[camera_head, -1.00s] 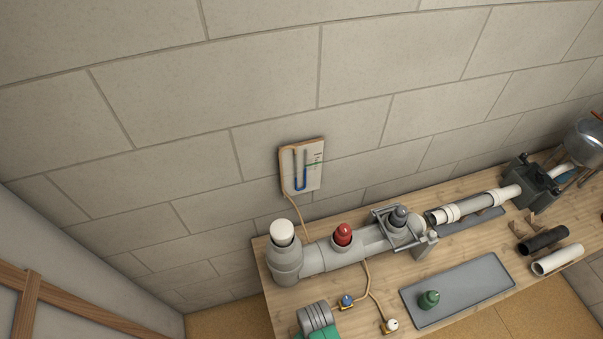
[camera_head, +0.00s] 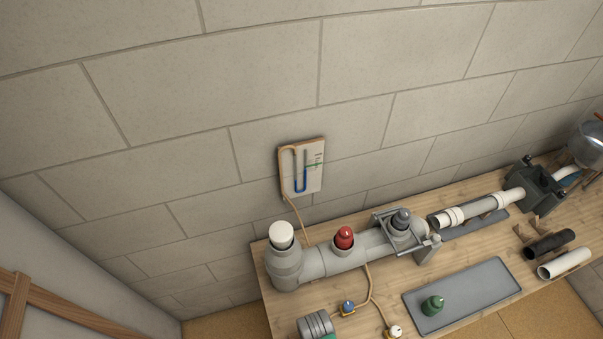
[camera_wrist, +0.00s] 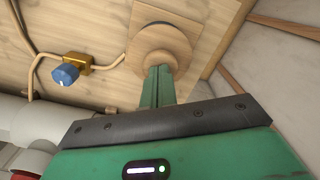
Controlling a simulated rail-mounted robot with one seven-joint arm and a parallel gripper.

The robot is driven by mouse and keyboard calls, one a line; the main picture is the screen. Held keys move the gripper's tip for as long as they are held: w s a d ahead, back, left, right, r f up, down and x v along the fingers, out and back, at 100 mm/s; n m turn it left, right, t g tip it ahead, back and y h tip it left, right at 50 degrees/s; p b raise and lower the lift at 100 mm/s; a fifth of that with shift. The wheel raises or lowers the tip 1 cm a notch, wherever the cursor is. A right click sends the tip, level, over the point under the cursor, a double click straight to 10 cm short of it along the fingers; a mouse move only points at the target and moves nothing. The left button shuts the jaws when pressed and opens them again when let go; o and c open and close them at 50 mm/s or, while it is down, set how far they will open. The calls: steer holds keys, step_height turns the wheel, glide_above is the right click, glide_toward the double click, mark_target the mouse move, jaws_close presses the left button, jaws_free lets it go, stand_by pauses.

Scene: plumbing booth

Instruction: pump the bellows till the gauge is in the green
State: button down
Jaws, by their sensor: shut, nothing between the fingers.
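The gauge (camera_head: 301,168) is a U-tube with blue liquid on a white board on the wall. A short green mark is on its right side; the exact liquid level is too small to read. In the wrist view a round wooden disc (camera_wrist: 150,42), seemingly the bellows top, lies on a square wooden board. My green gripper (camera_wrist: 158,72) is shut and empty, its fingertips over this disc. I cannot tell whether they touch it.
A tan hose with a blue-knobbed valve (camera_head: 347,307) and a white-knobbed valve (camera_head: 395,332) runs beside the bellows. Behind stands a grey pipe (camera_head: 345,257) with white, red and grey plugs. A tray (camera_head: 470,293) with a green plug (camera_head: 432,305) lies to the right.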

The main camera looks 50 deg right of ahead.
steer(key=shift+r+p, duration=2.05)
steer(key=shift+r, duration=0.05)
steer(key=shift+f, duration=0.15)
steer(key=shift+f, duration=0.1)
steer(key=shift+f+b, duration=1.8)
steer(key=shift+f, duration=0.1)
step_height(320, 180, up, 4)
steer(key=p, duration=0.4)
steer(key=shift+r, duration=0.15)
